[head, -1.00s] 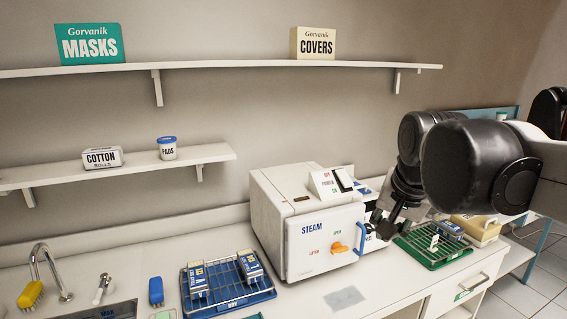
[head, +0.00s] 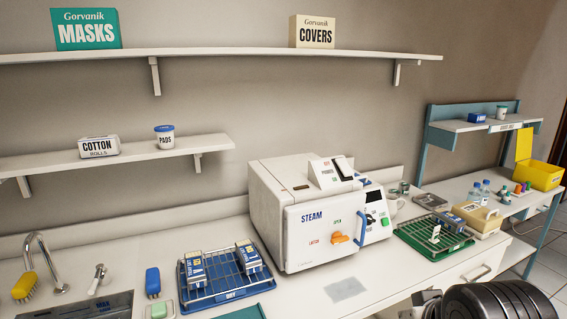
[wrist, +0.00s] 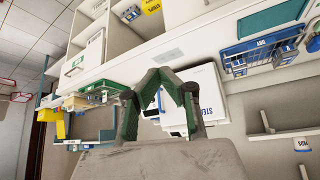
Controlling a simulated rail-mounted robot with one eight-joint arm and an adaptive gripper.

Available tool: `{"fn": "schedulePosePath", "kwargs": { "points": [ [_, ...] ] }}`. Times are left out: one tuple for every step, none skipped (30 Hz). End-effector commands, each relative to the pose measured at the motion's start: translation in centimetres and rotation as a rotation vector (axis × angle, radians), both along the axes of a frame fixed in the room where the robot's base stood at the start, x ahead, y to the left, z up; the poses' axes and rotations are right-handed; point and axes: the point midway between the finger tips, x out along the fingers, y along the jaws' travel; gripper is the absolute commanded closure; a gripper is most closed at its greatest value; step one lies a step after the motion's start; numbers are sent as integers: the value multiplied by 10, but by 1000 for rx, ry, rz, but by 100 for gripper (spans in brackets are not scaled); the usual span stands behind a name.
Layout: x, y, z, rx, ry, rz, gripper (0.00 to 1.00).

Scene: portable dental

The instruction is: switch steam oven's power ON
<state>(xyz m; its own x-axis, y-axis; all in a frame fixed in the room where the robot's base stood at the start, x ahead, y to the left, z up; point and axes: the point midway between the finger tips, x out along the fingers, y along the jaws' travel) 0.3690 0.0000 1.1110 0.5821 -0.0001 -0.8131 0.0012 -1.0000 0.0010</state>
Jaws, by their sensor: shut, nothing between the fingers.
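The steam oven (head: 291,247) is a white box on the counter in the head view, its front door closed-looking. A raised panel on its top, marked POWER, carries the power switch (head: 344,168), a rocker with dark and pale parts; I cannot tell which way it is pressed.
A blue rack (head: 228,296) with boxes stands left of the oven, a green tray (head: 434,246) right of it. Wall shelves (head: 220,58) hang above. A yellow bin (head: 541,175) is on the side table. The counter before the oven is clear but for a grey pad (head: 345,289).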

Motion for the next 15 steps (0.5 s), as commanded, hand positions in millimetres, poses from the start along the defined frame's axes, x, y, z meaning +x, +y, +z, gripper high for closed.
{"fn": "schedulePosePath", "kwargs": {
  "points": [
    [0,0,1,-1,0,1,100],
    [1,0,1,-3,1,4,100],
    [3,0,4,-6,2,10,100],
    [5,0,6,-11,3,18,100],
    [7,0,9,-17,4,29,100],
    [12,0,15,-27,6,47,100],
    [16,1,19,-38,8,65,100],
    [20,1,25,-50,10,85,100],
    [28,1,34,-69,13,117,100],
    [33,1,40,-84,16,143,100],
    [40,1,47,-101,19,171,100],
    [49,1,57,-123,23,211,100],
    [55,1,63,-140,26,242,100],
    [62,2,70,-156,28,272,100],
    [71,2,79,-178,31,313,100]
  ]
}}
